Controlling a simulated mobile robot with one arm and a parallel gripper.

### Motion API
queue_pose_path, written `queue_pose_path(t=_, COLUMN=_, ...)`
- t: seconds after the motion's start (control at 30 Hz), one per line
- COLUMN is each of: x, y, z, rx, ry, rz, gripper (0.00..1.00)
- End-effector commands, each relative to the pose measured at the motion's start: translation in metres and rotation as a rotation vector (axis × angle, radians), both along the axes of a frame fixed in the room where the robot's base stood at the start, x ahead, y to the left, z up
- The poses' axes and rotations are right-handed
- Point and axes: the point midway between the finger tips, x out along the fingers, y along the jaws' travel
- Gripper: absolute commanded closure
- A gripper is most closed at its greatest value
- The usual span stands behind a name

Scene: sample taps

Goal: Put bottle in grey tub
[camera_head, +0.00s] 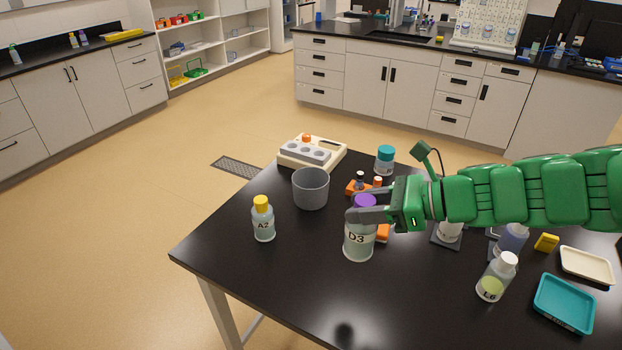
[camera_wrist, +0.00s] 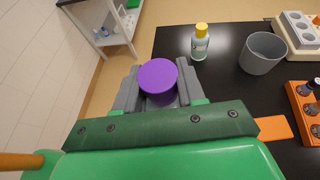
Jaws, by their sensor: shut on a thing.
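A clear bottle labelled D3 (camera_head: 358,243) with a purple cap stands upright at the middle of the black table. My gripper (camera_head: 366,208) comes from the right and is shut on this bottle at its cap. In the wrist view the purple cap (camera_wrist: 158,77) sits between my two fingers (camera_wrist: 158,90). I cannot tell whether the bottle's base touches the table. The grey tub (camera_head: 311,188), open at the top, stands behind and left of the bottle. It also shows in the wrist view (camera_wrist: 263,54), to the right of the cap, and looks empty there.
A bottle labelled A2 with a yellow cap (camera_head: 263,219) stands left of the tub. A cream device (camera_head: 312,153) is behind the tub, and an orange rack (camera_head: 356,187) is to its right. A white-capped bottle (camera_head: 496,277) and teal tray (camera_head: 565,303) are at right. The front-left tabletop is clear.

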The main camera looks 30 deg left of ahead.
Motion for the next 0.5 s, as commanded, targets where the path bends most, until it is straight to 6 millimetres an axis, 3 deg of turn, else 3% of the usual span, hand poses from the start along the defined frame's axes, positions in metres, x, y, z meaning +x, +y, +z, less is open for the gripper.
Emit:
queue_pose_path(t=0.27, x=0.036, y=0.009, z=0.000, rx=0.000, ry=-0.002, rz=-0.032, gripper=1.00)
queue_pose_path(t=0.5, x=0.086, y=0.028, z=-0.001, rx=-0.001, ry=-0.003, rz=-0.074, gripper=1.00)
